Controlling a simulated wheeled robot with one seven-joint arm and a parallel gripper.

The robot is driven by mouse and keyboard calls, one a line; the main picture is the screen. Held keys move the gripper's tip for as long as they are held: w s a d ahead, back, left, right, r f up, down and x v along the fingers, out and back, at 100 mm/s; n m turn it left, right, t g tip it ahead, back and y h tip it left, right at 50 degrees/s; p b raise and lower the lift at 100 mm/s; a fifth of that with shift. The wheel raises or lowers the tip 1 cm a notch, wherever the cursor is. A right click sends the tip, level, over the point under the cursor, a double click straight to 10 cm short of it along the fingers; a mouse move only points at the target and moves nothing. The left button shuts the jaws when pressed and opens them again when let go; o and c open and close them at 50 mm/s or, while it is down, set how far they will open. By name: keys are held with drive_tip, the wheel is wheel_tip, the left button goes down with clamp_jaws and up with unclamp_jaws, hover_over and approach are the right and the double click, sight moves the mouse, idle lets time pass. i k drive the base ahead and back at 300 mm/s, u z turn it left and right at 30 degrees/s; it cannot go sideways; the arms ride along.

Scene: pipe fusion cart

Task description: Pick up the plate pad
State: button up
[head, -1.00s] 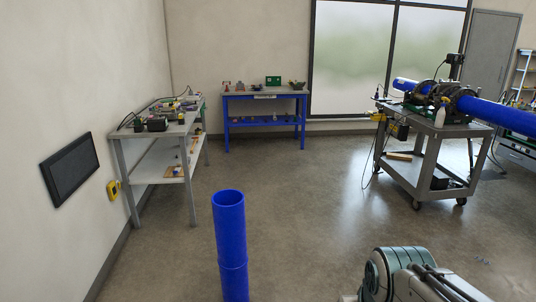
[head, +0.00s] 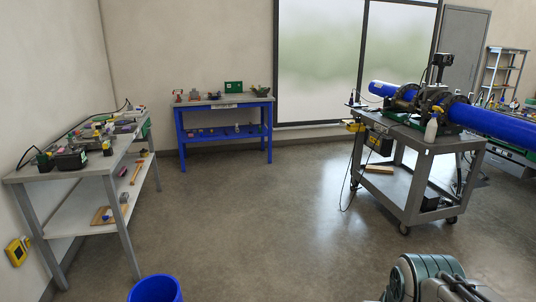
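I cannot pick out the plate pad for sure in the head view; the small items on the benches and the cart are too small to tell apart. The grey fusion cart (head: 413,203) stands at the right, with a clamping machine (head: 425,102) on top and a long blue pipe (head: 491,122) through it. Part of my arm shows at the bottom right, well in front of the cart. My gripper is not in view, so its state and anything in it are hidden.
A grey workbench (head: 91,171) with several tools stands along the left wall. A blue workbench (head: 222,104) with small items stands at the back wall. The middle floor is clear.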

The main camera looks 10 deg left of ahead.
sight(112, 125)
drive_tip(key=u, duration=0.05)
drive_tip(key=i, duration=1.65)
drive_tip(key=u, duration=0.5)
drive_tip(key=i, duration=1.55)
drive_tip(key=u, duration=1.1)
drive_tip(key=i, duration=1.15)
drive_tip(key=u, duration=0.55)
